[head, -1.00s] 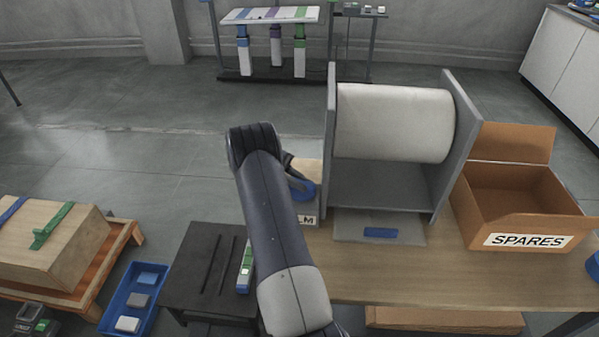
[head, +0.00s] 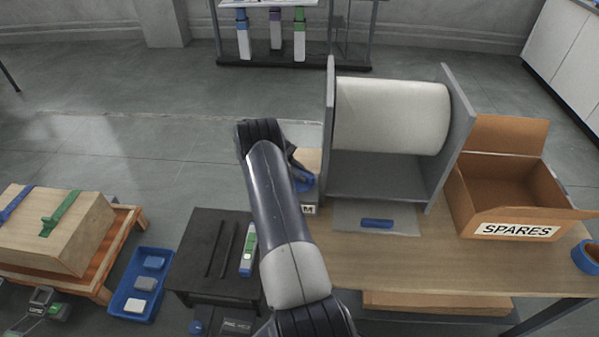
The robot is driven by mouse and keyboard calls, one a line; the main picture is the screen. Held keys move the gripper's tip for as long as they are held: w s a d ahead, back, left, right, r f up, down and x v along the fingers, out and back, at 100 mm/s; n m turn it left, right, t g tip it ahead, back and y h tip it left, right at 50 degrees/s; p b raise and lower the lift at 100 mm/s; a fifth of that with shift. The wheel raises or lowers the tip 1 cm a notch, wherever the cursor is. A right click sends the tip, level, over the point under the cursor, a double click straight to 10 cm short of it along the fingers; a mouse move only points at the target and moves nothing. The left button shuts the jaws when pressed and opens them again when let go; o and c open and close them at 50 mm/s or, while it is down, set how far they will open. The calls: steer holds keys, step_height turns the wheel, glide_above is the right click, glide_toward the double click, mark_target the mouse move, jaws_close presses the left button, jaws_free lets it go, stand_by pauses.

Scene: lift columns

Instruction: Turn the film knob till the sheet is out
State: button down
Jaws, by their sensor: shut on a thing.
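The film dispenser stands on the wooden table, with a big white roll (head: 392,115) between two grey side plates (head: 456,130). A pale grey sheet (head: 348,217) lies flat at its front foot, with a blue strip (head: 377,223) on it. The blue film knob (head: 304,182) is at the dispenser's left side, partly hidden by my arm, above a label of which only the end shows. My gripper (head: 297,164) is mostly hidden behind my wrist. The small dark part that shows reaches to the knob, and it is shut on it.
An open cardboard box marked SPARES (head: 512,205) stands right of the dispenser. A blue tape roll (head: 588,256) is at the table's right edge. A low black table (head: 208,285) with a green-and-white device (head: 249,250), a blue tray (head: 125,302) and a wooden crate (head: 85,235) are left.

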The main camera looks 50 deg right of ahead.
mark_target(300, 171)
steer(key=c, duration=1.4)
jaws_free()
steer(key=shift+o, duration=0.2)
step_height(300, 171, up, 10)
steer(key=p, duration=1)
